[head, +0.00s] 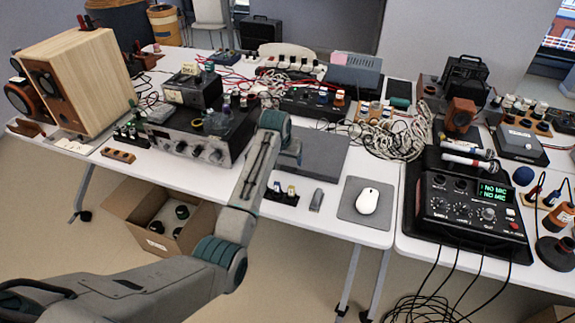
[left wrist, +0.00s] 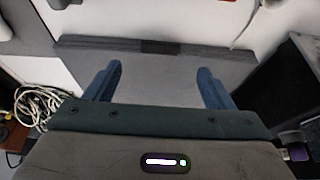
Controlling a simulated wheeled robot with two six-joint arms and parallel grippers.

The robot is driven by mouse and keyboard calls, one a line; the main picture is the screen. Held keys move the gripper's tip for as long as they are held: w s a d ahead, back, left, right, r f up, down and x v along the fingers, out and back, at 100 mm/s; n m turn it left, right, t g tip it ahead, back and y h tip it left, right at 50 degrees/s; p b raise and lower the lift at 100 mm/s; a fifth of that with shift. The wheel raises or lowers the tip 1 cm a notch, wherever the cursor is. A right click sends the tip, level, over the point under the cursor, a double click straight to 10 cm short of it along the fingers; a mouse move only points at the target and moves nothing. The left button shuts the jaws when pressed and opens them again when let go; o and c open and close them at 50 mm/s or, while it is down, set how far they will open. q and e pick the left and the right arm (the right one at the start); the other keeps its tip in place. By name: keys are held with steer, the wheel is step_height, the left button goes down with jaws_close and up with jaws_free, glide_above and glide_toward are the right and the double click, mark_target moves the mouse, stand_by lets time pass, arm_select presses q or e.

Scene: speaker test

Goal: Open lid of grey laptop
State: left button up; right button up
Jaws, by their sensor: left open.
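The grey laptop (head: 322,155) lies flat and closed on the white table in the head view, partly hidden behind my left arm. In the left wrist view its grey lid (left wrist: 165,90) fills the middle, with a darker edge strip across the top. My left gripper (head: 291,152) is over the left part of the laptop in the head view. In the left wrist view its two blue fingers (left wrist: 160,80) stand wide apart, with nothing held between them. I cannot tell whether the fingertips touch the lid. My right gripper is not in view.
A grey mat (head: 350,211) with a white mouse (head: 367,201) lies right of the laptop. A black amplifier (head: 204,137) stands to the left and tangled white cables (head: 393,132) lie behind. A small grey object (head: 316,200) and a black block (head: 281,196) sit in front.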

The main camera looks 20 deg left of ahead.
mark_target(289, 169)
arm_select(q)
steer(key=x, duration=0.6)
steer(key=shift+w+f, duration=0.15)
steer(key=shift+f, duration=0.15)
